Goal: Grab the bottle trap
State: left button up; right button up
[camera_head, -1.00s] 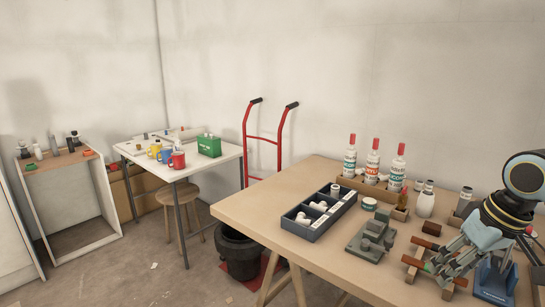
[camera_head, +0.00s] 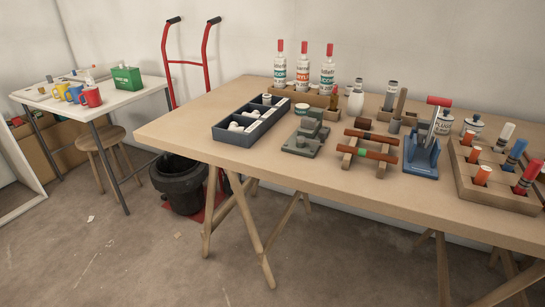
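A dark blue divided tray (camera_head: 231,137) lies at the left part of the wooden table. White plumbing fittings sit in its compartments: one in the near compartment (camera_head: 237,127), one in the middle (camera_head: 251,114), and an upright ridged piece (camera_head: 267,99) at the far end. They are small here, and I cannot tell which of them, if any, is the bottle trap. Neither of my grippers is in view.
The wooden table (camera_head: 330,182) has a clear front strip. Right of the tray stand a grey-green fixture (camera_head: 306,140), a wooden rack (camera_head: 368,150), a blue stand (camera_head: 421,158) and a tube block (camera_head: 490,195). Bottles (camera_head: 303,70) stand behind. A black bucket (camera_head: 180,185) is below.

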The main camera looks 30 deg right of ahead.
aim_at(355, 100)
jog(key=z, duration=1.35)
jog(key=j, duration=0.5)
jog(key=i+u, duration=0.05)
